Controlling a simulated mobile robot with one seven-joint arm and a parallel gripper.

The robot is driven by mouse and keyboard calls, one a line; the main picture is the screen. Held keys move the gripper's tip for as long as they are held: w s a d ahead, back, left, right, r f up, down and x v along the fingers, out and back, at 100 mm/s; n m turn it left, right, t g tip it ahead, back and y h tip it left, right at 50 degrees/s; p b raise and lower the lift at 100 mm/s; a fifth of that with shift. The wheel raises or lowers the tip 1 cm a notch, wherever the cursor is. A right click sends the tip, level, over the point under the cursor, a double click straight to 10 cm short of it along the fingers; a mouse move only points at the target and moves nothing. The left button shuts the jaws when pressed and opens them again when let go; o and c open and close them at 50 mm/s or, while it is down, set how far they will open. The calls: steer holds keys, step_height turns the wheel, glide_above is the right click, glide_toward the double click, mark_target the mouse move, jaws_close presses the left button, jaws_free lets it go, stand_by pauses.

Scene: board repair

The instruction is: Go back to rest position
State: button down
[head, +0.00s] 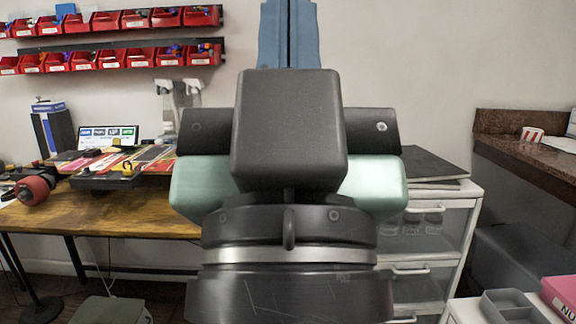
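My gripper (289,32) is in the top middle of the head view, in front of the wall. Its two blue fingers point up and lie side by side with almost no gap, and nothing shows between them. The upper ends reach the top edge of the picture. Below the fingers is my own wrist, a dark block with pale green parts and a dark round link. It fills the middle of the view and hides part of the workbench (130,212) and drawer unit.
A wooden bench with tools and a small screen (108,136) stands left. Red bins (137,19) hang on the wall above. A white drawer unit (462,215) is right of my arm. A stone-topped counter (530,150) and a grey tray (508,305) are farther right.

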step_height(320, 180, up, 33)
steer(key=p, duration=3.1)
steer(key=shift+r, duration=0.15)
steer(key=shift+w, duration=0.1)
